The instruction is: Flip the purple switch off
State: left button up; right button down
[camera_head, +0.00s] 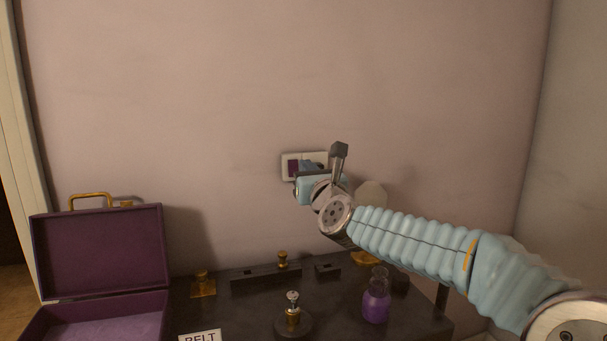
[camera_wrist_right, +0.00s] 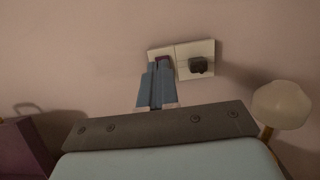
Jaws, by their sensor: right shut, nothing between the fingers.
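The purple switch (camera_head: 293,168) is set in the left half of a white wall plate (camera_head: 289,156). In the right wrist view the plate (camera_wrist_right: 207,49) shows a dark knob or socket (camera_wrist_right: 201,65) in its right half. There the purple switch (camera_wrist_right: 163,60) is mostly hidden behind my fingers. My right gripper (camera_wrist_right: 158,80) is shut and empty, its fingertips in front of the switch. I cannot tell whether they touch it. In the head view my right gripper (camera_head: 311,168) partly covers the plate. My left gripper is not in view.
Below the plate stands a dark table (camera_head: 240,312) with a purple bottle (camera_head: 376,302), a small bulb on a round base (camera_head: 293,322) and brass pieces. An open purple case (camera_head: 100,252) is at left. A pale round lamp (camera_wrist_right: 283,104) stands right of the plate. The wall above is clear.

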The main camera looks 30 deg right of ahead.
jog(key=s+a+r, duration=0.1)
jog(key=s, duration=0.4)
jog(key=shift+s+a, duration=0.2)
jog(key=shift+s, duration=0.2)
